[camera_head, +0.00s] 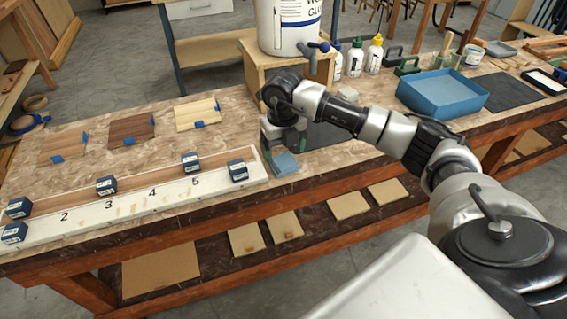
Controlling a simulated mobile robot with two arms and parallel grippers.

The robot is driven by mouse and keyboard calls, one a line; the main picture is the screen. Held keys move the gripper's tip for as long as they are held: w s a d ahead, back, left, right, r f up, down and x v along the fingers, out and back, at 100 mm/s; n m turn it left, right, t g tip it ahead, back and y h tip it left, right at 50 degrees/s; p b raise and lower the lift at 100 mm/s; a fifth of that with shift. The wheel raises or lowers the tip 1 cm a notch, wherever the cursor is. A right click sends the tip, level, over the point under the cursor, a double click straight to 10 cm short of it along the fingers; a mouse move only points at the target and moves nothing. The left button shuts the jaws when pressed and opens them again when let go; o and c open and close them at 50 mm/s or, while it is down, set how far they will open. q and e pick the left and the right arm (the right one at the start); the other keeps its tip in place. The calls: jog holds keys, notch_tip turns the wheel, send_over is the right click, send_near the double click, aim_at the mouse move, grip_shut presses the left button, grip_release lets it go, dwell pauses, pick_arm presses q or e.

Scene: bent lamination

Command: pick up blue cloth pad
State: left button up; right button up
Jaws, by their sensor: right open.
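The blue cloth pad (286,164) is a small light-blue block near the front edge of the workbench, right of the white numbered board. My right gripper (284,150) points down just above and behind it. Its fingers are open, and its near finger sits by the pad's left side. I cannot tell whether a finger touches the pad. A dark mat (325,136) lies behind the gripper, partly covered by my right arm. My left gripper is not in view.
The numbered board (130,205) with several dark blue blocks lies to the left. Three wood samples (130,130) lie behind it. A wooden stand (258,75) bears a large white glue container (290,25). A blue tray (443,94) stands to the right.

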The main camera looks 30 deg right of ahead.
aim_at(284, 160)
notch_tip(284, 160, down, 4)
jog(key=shift+d+r+p, duration=0.1)
jog(key=shift+d+p, duration=0.05)
jog(key=shift+p, duration=0.15)
jog(key=shift+w+f, duration=0.1)
jog(key=shift+f, duration=0.55)
jog(key=c, duration=0.7)
jog(key=shift+r, duration=0.2)
notch_tip(284, 160, up, 4)
jog(key=shift+r+b, duration=0.1)
jog(key=shift+b, duration=0.25)
jog(key=shift+s+d+r+b, duration=0.2)
jog(key=shift+s+d+r, duration=0.8)
jog(key=shift+s, duration=0.7)
jog(key=shift+s+d+r+b, duration=0.25)
jog(key=shift+s+d+r, duration=0.75)
jog(key=shift+s, duration=0.75)
jog(key=shift+s+d+r+b, duration=0.2)
jog(key=shift+s+d+r, duration=0.55)
jog(key=shift+s+r, duration=0.75)
